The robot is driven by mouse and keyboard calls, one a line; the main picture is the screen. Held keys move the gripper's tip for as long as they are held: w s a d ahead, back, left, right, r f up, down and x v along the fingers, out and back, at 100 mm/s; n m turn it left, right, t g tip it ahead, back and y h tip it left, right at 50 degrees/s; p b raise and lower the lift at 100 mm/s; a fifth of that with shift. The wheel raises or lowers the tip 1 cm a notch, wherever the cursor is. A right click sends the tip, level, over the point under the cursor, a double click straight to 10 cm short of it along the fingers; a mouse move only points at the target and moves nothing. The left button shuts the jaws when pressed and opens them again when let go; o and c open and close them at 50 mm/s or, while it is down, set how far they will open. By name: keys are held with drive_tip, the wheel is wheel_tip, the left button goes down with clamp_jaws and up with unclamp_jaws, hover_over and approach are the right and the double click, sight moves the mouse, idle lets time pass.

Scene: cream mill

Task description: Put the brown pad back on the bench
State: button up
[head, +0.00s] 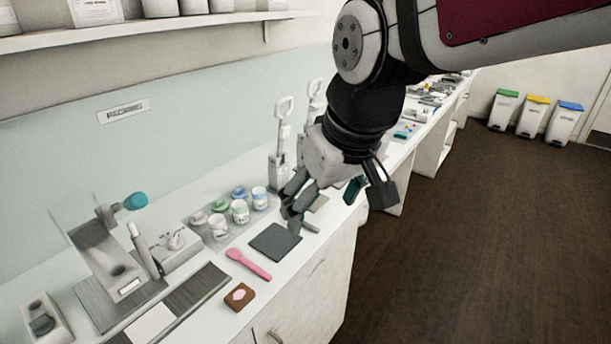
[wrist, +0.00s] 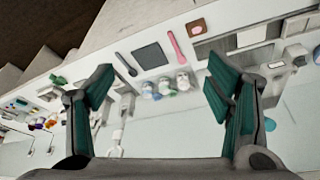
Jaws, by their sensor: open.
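A small brown pad (head: 239,297) with a pink patch on it lies flat on the white bench (head: 205,325), near the bench's front edge. The pad also shows at the top of the wrist view (wrist: 196,27). My gripper (head: 293,222) is open and empty above the bench, beyond the dark grey square mat (head: 274,244). It is apart from the pad, which lies nearer in the head view. In the wrist view the teal-padded fingers (wrist: 160,95) stand wide apart with nothing between them.
A pink spatula (head: 249,264) lies between the pad and the dark mat. Several lidded cups (head: 240,212) stand on a tray behind. A lever device (head: 125,260) stands at the left. White dispensers (head: 282,140) stand by the wall behind my gripper. The floor (head: 440,240) at right is clear.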

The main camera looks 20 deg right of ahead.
drive_tip(key=s+d+r+m+t, duration=0.1)
drive_tip(key=s+d+r+m, duration=0.1)
drive_tip(key=s, duration=0.6)
drive_tip(key=shift+d+t+h, duration=0.3)
drive_tip(key=shift+d, duration=0.4)
drive_tip(key=shift+f, duration=0.1)
